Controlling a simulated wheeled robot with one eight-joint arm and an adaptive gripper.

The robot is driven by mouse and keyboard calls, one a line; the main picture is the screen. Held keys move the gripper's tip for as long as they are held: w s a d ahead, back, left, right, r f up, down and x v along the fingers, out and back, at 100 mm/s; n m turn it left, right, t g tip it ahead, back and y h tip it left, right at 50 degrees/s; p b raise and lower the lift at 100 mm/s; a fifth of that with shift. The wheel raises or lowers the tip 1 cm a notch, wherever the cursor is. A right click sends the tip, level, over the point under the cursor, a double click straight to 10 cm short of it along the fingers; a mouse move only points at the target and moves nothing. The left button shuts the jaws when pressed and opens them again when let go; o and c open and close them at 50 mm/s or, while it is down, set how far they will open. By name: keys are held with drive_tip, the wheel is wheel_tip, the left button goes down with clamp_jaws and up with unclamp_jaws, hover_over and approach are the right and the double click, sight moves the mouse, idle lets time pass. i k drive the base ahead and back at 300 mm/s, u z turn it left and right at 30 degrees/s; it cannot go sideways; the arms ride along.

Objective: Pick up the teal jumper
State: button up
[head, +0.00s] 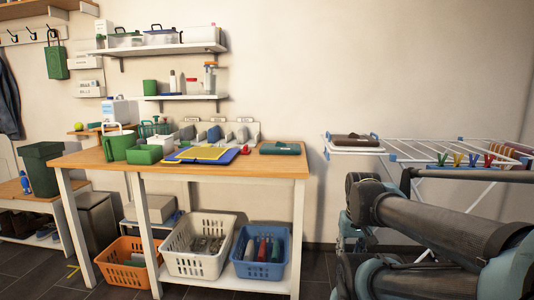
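A folded dark teal garment, which looks like the teal jumper (280,148), lies flat near the right end of the wooden table (235,166). Nothing lies on top of it. My arm fills the lower right of the head view, to the right of the table and apart from the jumper. I cannot make out my gripper's fingers in this view.
A blue and yellow folded stack (200,155), a green box (144,154) and a green jug (118,146) share the tabletop. Baskets, one of them blue (260,250), sit below. A drying rack (410,157) with a brown folded item (355,140) stands right.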

sight(279, 148)
drive_tip(key=u, duration=0.05)
drive_tip(key=i, duration=1)
drive_tip(key=z, duration=0.05)
